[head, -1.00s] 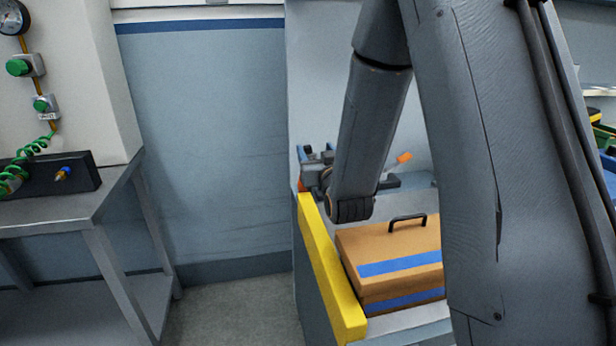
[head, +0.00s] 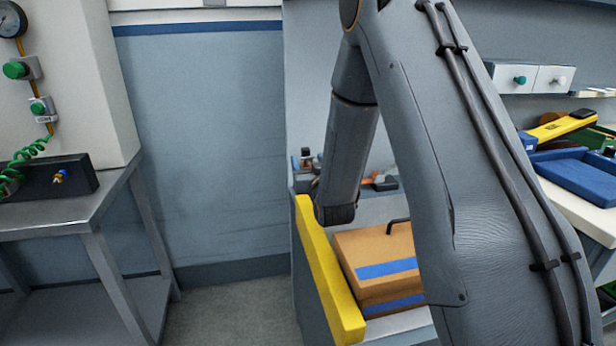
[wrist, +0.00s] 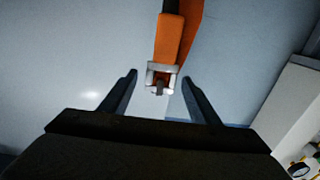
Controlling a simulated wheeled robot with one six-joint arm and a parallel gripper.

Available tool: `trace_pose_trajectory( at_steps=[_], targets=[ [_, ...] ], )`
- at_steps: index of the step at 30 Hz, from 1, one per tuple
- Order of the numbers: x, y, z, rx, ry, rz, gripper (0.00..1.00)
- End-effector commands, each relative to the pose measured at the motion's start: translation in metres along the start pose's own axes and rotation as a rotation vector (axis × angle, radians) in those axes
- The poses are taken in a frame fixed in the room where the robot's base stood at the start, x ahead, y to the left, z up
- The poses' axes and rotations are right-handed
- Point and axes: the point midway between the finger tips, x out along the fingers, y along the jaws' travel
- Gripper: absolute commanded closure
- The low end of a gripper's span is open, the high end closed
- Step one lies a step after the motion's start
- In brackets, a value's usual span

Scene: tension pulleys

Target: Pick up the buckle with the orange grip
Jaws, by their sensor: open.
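In the wrist view, the buckle (wrist: 160,72) is a small pale metal frame at the end of an orange grip (wrist: 172,38), which runs up to the top edge. My gripper (wrist: 159,78) is open, with one dark finger on each side of the buckle's lower end. The buckle appears between or just beyond the fingertips; I cannot tell the depth, and no contact shows. In the head view, my arm hides the gripper and most of that area. A small orange piece (head: 378,177) shows right of my forearm; I cannot tell if it is the same grip.
An orange-brown case (head: 368,246) with blue stripes and a black handle sits below my arm. A yellow rail (head: 325,270) edges it on the left. A blue tray (head: 575,178) and a yellow tool (head: 560,127) lie at right. A metal bench (head: 70,210) stands at left.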

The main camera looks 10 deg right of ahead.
Motion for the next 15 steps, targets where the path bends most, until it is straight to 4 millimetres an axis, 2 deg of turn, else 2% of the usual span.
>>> trace_pose_trajectory(
  at_steps=[9,15],
  targets=[
    [0.0047,0.0001,0.0002,0.000,0.000,0.000,0.45],
    [0.0046,0.0001,0.0002,0.000,0.000,0.000,0.79]
  ],
)
